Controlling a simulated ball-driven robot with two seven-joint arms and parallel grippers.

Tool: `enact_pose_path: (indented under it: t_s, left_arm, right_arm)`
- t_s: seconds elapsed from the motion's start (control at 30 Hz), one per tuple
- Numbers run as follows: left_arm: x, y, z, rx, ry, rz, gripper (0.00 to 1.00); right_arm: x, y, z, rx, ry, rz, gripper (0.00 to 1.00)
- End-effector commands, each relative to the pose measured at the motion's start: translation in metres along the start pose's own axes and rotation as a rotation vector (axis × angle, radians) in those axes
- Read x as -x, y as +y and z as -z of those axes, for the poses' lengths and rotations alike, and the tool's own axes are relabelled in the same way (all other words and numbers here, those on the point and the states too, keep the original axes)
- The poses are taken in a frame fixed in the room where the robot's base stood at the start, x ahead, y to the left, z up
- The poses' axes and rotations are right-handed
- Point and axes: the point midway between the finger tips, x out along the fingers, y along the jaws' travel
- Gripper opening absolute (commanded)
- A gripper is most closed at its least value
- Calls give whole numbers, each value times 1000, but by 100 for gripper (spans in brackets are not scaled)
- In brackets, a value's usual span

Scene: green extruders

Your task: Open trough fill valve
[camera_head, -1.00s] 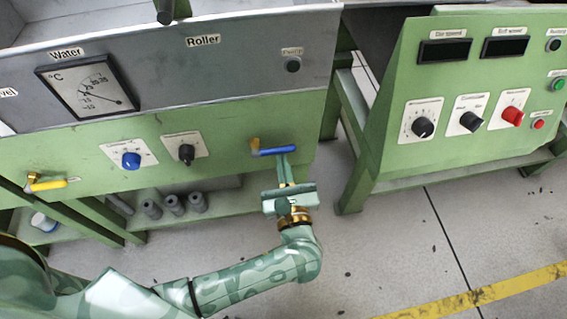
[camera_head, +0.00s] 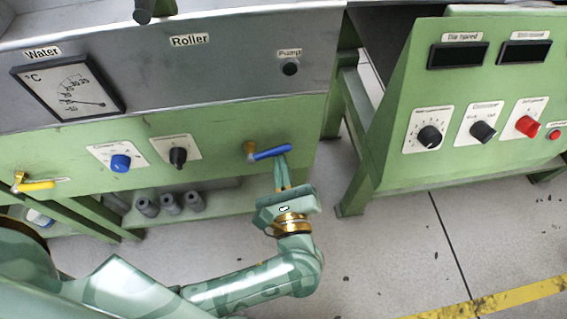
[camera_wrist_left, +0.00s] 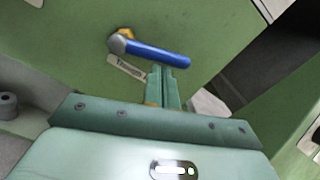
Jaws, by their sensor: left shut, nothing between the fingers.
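The blue-handled valve (camera_head: 270,152) is on the green panel of the left machine, its handle pointing right and tilted slightly up in the head view. It also shows in the left wrist view (camera_wrist_left: 158,54), with a small label below it that is too blurred to read fully. My left gripper (camera_head: 282,158) is shut and empty. Its fingertips are just under the handle near its free end, also in the left wrist view (camera_wrist_left: 164,72). I cannot tell whether they touch the handle. My right gripper is out of view.
A yellow-handled valve (camera_head: 38,185) is at the panel's far left. A blue knob (camera_head: 120,163) and a black knob (camera_head: 178,157) sit between the valves. A second green machine (camera_head: 440,165) stands to the right.

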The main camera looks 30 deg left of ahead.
Motion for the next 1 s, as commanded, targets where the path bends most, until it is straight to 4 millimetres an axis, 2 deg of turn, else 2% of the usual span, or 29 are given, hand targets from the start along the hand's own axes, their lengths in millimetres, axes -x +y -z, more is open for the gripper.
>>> enact_pose_path:
  t_s: [0.3,0.57,0.73,1.0]
  left_arm:
    - [5,0,-18,298,0,-15,0]
    - [5,-1,-33,288,0,-14,0]
    - [4,1,-42,430,-2,-20,0]
    - [4,6,-54,421,-2,-20,0]
  right_arm:
    - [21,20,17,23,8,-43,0]
    - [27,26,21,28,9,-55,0]
    - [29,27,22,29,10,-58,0]
    - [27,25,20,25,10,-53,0]
